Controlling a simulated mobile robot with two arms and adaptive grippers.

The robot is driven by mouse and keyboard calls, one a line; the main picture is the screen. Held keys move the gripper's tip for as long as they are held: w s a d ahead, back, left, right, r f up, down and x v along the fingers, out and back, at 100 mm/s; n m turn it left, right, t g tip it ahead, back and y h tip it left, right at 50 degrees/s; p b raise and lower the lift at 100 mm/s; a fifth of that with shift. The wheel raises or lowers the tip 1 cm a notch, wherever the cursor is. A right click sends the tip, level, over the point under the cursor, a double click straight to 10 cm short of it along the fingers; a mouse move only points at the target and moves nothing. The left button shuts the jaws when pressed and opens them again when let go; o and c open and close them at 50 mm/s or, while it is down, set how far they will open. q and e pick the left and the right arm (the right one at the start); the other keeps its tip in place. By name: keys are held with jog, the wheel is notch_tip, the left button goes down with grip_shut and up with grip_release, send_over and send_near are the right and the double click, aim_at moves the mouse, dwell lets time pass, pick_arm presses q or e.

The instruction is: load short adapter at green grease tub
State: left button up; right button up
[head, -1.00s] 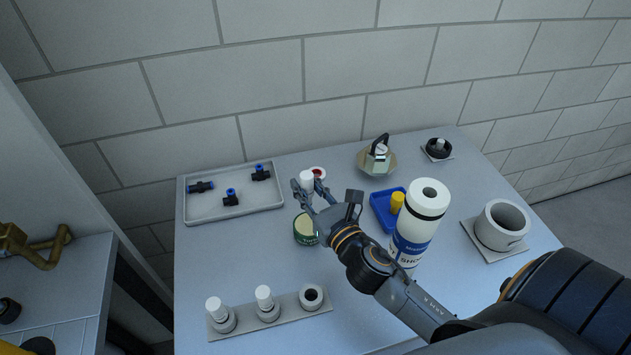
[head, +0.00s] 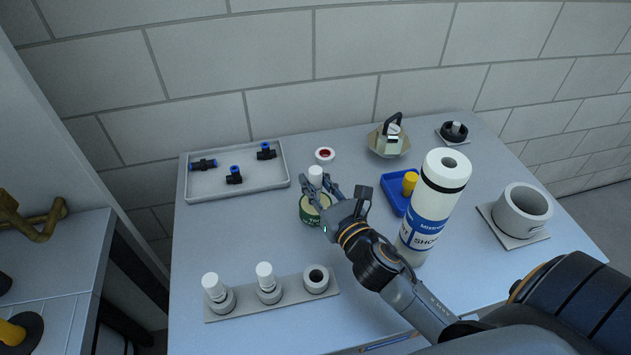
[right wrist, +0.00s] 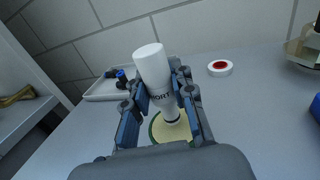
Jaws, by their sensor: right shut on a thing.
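My right gripper (head: 324,196) is shut on a white short adapter (head: 316,175). In the right wrist view the adapter (right wrist: 155,70) stands slightly tilted between the fingers, with "ORT" lettering showing and a narrower lower end. The green grease tub (head: 309,211) is directly below and partly hidden by my fingers. In the right wrist view the tub's pale yellow surface (right wrist: 158,133) lies under the adapter's lower end. I cannot tell whether that end touches the grease. My left gripper is not in view.
A holder strip (head: 240,306) at the front left carries two white-topped adapters and an empty socket. A grey tray (head: 204,190) holds blue-black fittings. A large white bottle (head: 440,190) and blue tray (head: 391,184) stand right of my gripper. A red-centred white disc (head: 325,155) lies behind.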

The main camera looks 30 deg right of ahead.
aim_at(316, 170)
dwell(0.6)
jog(key=shift+f+b, duration=0.4)
jog(key=shift+f, duration=0.1)
dwell(0.3)
jog(key=shift+f, duration=0.15)
dwell(0.9)
notch_tip(316, 170, up, 7)
jog(key=p, duration=0.7)
jog(key=shift+r+p, duration=0.2)
jog(key=shift+p, duration=0.2)
jog(key=shift+f, duration=0.1)
